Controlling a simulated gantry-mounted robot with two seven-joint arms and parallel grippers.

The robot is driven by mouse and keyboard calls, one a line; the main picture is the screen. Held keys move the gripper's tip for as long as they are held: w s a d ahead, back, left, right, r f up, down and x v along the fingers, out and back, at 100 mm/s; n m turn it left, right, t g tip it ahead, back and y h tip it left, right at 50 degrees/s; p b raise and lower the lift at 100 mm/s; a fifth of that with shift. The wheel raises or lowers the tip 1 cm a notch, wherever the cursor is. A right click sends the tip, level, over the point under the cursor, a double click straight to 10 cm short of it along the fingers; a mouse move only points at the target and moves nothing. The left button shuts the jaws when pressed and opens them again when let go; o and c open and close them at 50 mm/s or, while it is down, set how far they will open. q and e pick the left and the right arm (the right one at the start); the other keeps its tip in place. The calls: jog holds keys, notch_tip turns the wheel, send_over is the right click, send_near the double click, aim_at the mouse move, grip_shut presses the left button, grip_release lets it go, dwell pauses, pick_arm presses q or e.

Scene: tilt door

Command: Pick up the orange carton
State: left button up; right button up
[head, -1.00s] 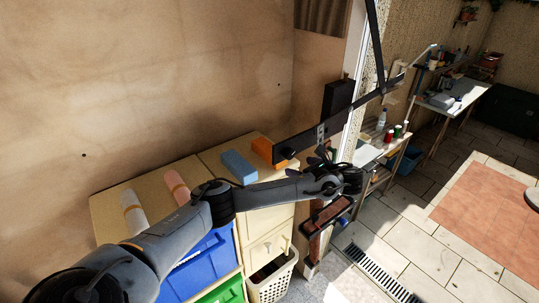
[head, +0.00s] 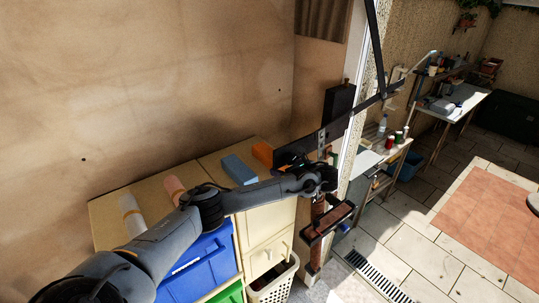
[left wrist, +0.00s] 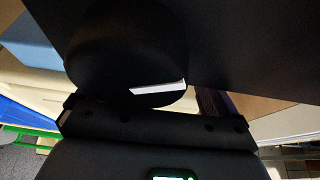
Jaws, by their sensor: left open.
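The orange carton (head: 263,153) lies on the cabinet top, at the back right corner. A blue box (head: 239,169) lies just left of it. My left arm crosses in front of the cabinet. My left gripper (head: 291,160) is a dark shape right of the orange carton, close to the end of a dark metal bar; its fingers are hard to make out. It appears empty and apart from the carton. In the left wrist view large dark shapes fill most of the picture; the blue box (left wrist: 28,42) shows at upper left and the orange carton is not visible. My right gripper is not in view.
The dark metal bar (head: 340,124) slants up right from beside the carton, close to my left wrist. Rolls (head: 132,213) lie on the cabinet's left part. Blue bin (head: 204,262) and white basket (head: 273,283) sit below. A wall closes the back.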

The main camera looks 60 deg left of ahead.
pick_arm(q)
jog(key=shift+s+a+f, duration=0.1)
jog(key=shift+a+f, duration=0.25)
jog(key=shift+a, duration=0.25)
jog(key=shift+c, duration=0.2)
jog(key=c, duration=1)
jog(key=shift+r+p, duration=0.1)
jog(key=shift+p, duration=0.2)
